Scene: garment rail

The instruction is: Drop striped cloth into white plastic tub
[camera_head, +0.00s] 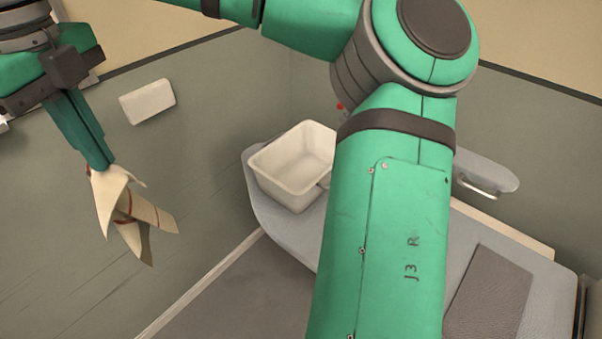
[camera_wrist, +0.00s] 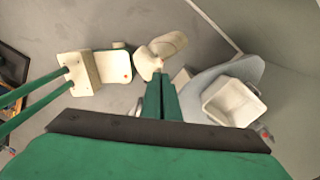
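The striped cloth (camera_head: 135,212) is cream with thin reddish-brown stripes. It hangs in folds from my gripper (camera_head: 100,168) at the left of the head view, clear of any surface. The fingers are shut on its upper part. In the wrist view the cloth (camera_wrist: 163,50) shows beyond the fingertips (camera_wrist: 161,76). The white plastic tub (camera_head: 273,181) stands upright on the grey counter, to the right of my gripper and apart from it. My arm hides its right side in the head view. The tub also shows right of the fingers in the wrist view (camera_wrist: 233,103).
The grey counter (camera_head: 290,240) has a rounded left end. A dark grey panel (camera_head: 490,292) lies at its right, near a rounded grip bar (camera_head: 482,188). A white box (camera_head: 147,101) is on the left wall. Open floor (camera_head: 235,305) lies below the counter.

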